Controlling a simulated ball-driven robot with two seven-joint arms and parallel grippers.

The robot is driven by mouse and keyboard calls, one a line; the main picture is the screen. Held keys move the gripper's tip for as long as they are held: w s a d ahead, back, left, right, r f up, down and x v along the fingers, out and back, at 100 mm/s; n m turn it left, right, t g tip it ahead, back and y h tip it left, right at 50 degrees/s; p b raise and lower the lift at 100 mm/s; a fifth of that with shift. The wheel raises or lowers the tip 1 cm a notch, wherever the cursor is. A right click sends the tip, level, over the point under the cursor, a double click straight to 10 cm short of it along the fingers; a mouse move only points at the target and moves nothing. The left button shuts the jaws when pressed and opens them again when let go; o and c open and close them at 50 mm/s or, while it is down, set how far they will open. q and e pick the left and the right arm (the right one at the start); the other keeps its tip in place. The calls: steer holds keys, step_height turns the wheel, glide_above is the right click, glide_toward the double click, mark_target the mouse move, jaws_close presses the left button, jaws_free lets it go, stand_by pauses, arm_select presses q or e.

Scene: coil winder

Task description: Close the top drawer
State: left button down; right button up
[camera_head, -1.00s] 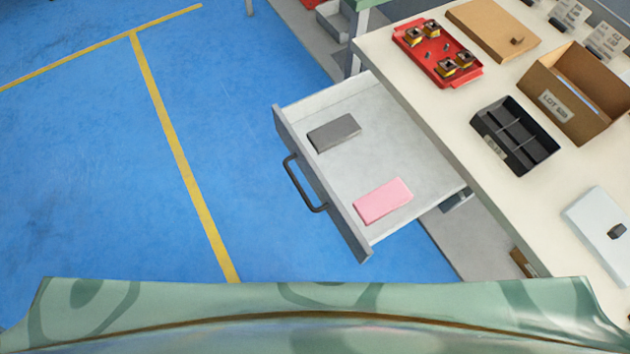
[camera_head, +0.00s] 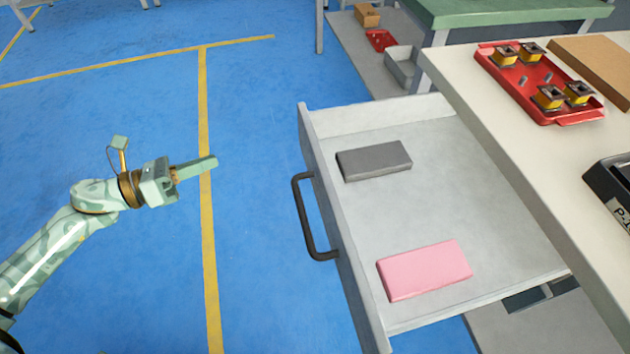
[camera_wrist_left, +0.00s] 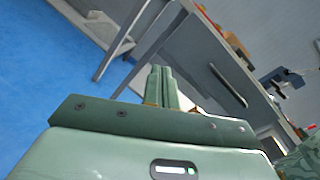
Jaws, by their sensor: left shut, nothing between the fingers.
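The top drawer (camera_head: 480,195) is pulled far out from under the workbench. Its grey front carries a dark bar handle (camera_head: 306,220) and faces left. A dark grey block (camera_head: 374,161) and a pink block (camera_head: 424,270) lie inside. My left gripper (camera_head: 214,161) is shut and empty, left of the handle and apart from it, its fingers pointing right towards the drawer. In the left wrist view its fingers (camera_wrist_left: 161,88) are together, and a grey front with a dark bar handle (camera_wrist_left: 228,86) shows beyond them. My right gripper is not in view.
On the workbench top (camera_head: 480,110) are a red tray (camera_head: 535,95) with copper-wound parts, a brown board (camera_head: 600,68) and a black bin (camera_head: 610,190). A green-topped table (camera_head: 510,12) stands behind. Blue floor (camera_head: 258,120) is clear between gripper and drawer.

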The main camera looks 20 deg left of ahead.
arm_select(q)
steer(key=s+d+r+m+g+h, duration=0.2)
steer(key=s+d+r+m+h, duration=0.15)
steer(key=m, duration=0.35)
steer(key=m+p, duration=0.1)
steer(key=p, duration=0.1)
glide_toward(308, 157)
steer(key=shift+g+y, duration=0.25)
steer(key=shift+g, duration=0.15)
steer(key=x, duration=0.5)
steer(key=shift+w+r, duration=0.3)
steer(key=shift+r, duration=0.05)
steer(key=shift+x, duration=0.8)
steer(key=shift+f, duration=0.15)
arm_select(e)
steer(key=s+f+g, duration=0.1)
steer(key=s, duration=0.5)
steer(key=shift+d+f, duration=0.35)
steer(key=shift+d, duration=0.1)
